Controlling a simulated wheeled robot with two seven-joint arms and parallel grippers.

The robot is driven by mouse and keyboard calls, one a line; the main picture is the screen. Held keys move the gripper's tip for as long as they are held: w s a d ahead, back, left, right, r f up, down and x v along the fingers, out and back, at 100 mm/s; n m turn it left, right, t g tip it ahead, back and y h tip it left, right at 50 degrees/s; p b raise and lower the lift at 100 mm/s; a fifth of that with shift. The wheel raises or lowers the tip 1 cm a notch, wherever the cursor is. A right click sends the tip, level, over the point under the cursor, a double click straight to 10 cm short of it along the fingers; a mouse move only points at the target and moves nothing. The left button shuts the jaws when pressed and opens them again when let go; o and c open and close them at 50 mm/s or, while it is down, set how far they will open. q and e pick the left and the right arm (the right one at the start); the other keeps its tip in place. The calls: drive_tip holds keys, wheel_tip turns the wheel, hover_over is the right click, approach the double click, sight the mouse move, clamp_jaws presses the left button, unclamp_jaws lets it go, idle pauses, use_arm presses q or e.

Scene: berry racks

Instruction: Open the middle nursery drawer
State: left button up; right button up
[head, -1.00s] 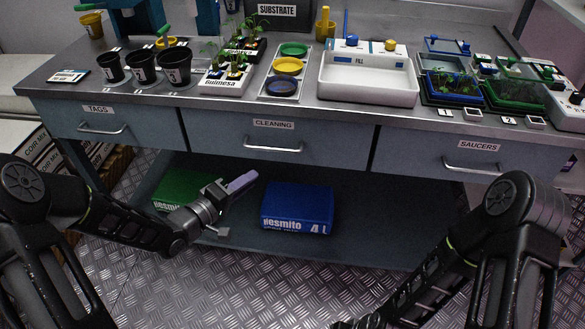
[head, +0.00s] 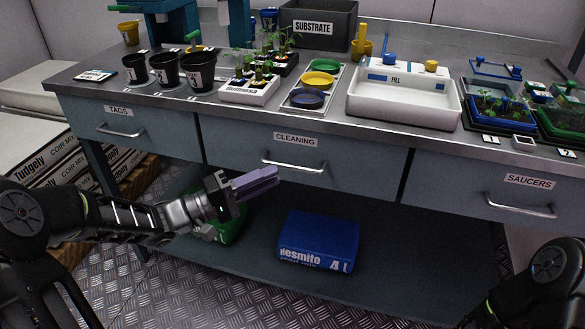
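The middle drawer (head: 340,175) is labelled CLEANING, and its front is flush with the bench. Its silver bar handle (head: 293,166) runs across the middle of the front. My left gripper (head: 258,182) is in front of the bench, just left of and a little below the handle in the picture, apart from it as far as I can tell. Its purple fingers point right and lie close together; whether a gap is left between them is hard to see. My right arm shows at the lower right, but its gripper is out of view.
The TAGS drawer (head: 150,138) is to the left and the SAUCERS drawer (head: 450,190) to the right, both shut. A blue box (head: 320,240) and a partly hidden green box (head: 232,228) sit on the lower shelf. Pots, trays and a white basin (head: 400,97) stand on top.

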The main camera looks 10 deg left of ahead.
sight(292, 168)
use_arm(q)
drive_tip(key=b+x, duration=0.1)
drive_tip(key=x, duration=0.5)
drive_tip(key=shift+w+d, duration=0.1)
drive_tip(key=shift+d, duration=0.05)
clamp_jaws()
idle(1.3)
